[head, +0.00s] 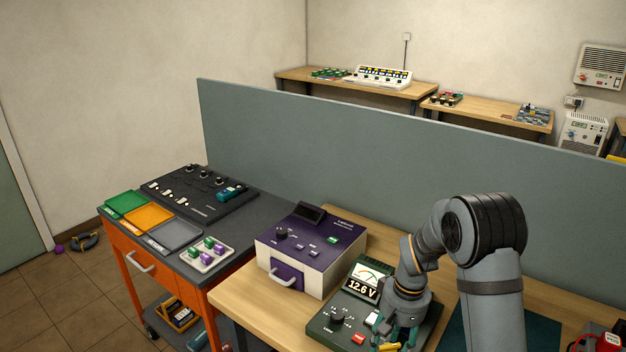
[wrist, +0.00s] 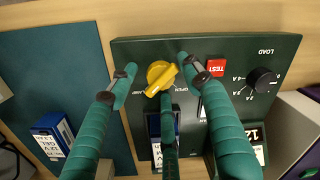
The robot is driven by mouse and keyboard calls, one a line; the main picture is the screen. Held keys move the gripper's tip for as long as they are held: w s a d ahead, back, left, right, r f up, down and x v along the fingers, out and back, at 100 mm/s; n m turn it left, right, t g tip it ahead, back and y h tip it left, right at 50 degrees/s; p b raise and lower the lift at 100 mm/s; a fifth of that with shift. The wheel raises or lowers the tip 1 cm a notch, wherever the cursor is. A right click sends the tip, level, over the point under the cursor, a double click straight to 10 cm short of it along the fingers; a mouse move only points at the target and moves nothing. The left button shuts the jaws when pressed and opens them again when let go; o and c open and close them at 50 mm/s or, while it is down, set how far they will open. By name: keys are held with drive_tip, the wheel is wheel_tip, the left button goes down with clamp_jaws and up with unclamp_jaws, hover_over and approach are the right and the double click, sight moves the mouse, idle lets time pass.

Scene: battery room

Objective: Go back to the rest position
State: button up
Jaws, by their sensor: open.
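My gripper (head: 400,338) is over the right part of the dark green battery tester (head: 322,323) in the head view. In the wrist view my gripper's teal fingers (wrist: 156,68) are spread open around a yellow knob (wrist: 161,77) on the tester's panel. I cannot tell whether any finger touches the knob. The red TEST button (wrist: 216,68) and the black LOAD knob (wrist: 263,80) are beside the fingers. The tester's display (head: 363,288) reads 12.6 V in the head view. A blue battery (wrist: 154,127) is partly hidden behind a finger in the wrist view.
A purple and white charger box (head: 308,262) stands left of the tester. An orange cart (head: 128,262) with trays is further left. A grey partition (head: 300,150) runs behind the bench. A dark teal mat (wrist: 70,80) and a blue box (wrist: 50,137) lie beside the tester.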

drive_tip(key=n+p, duration=0.1)
drive_tip(key=n, duration=0.1)
drive_tip(key=n+p, duration=0.4)
drive_tip(key=shift+r, duration=0.4)
drive_tip(key=n+p, duration=0.2)
drive_tip(key=p, duration=0.1)
drive_tip(key=shift+n+g, duration=0.3)
drive_tip(key=shift+n, duration=0.1)
drive_tip(key=n+p, duration=0.3)
drive_tip(key=shift+w+f+n, duration=0.1)
drive_tip(key=shift+f+n, duration=0.15)
drive_tip(key=shift+n, duration=0.05)
drive_tip(key=shift+w+r+b, duration=0.1)
drive_tip(key=shift+w+b, duration=0.05)
drive_tip(key=shift+b, duration=0.25)
drive_tip(key=shift+r, duration=0.25)
drive_tip(key=shift+r, duration=0.1)
